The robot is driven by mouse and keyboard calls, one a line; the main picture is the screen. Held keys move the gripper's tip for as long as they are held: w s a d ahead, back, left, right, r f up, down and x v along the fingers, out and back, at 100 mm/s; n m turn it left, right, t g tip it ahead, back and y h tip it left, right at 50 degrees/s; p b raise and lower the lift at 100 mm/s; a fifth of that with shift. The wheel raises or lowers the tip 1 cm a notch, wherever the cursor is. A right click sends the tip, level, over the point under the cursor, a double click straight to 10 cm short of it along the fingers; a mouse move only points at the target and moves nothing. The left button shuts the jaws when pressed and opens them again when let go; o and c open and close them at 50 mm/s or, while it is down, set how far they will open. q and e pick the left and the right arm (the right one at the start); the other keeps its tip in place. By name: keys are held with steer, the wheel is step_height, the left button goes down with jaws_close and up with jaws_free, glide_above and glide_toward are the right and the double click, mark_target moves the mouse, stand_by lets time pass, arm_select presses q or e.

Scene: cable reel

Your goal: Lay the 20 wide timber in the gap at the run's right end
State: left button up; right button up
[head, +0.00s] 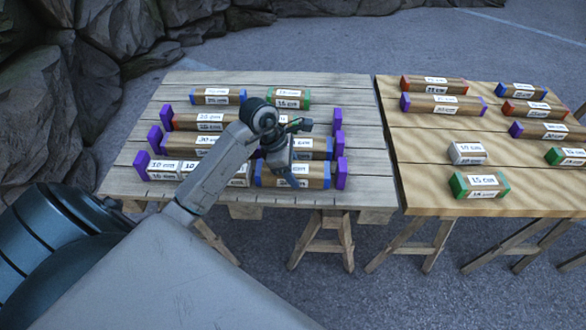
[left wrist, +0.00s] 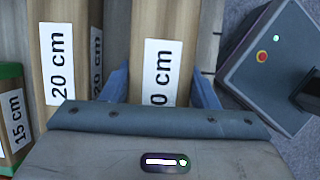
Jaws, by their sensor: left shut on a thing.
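My left gripper (head: 290,178) is shut on a timber with blue ends (head: 315,175) at the front run's right end. The timber lies lengthwise in line with the run, between the run's other timbers and the purple end block (head: 341,173). I cannot tell whether it rests on the table or is slightly raised. In the left wrist view the gripper (left wrist: 163,88) has a finger on each side of the held timber (left wrist: 150,25); its label reads "0 cm", with the first digit hidden. My right gripper is not in view.
Two more runs between purple blocks lie behind, on the left table (head: 370,190). A blue-ended timber (head: 218,97) and a green-ended 15 cm timber (head: 288,98) lie at its back. The right table (head: 425,190) holds several loose timbers. Rocks (head: 60,110) stand at the left.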

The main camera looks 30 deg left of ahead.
arm_select(q)
steer(key=shift+f+b, duration=0.35)
steer(key=shift+b, duration=0.05)
steer(key=o, duration=1.2)
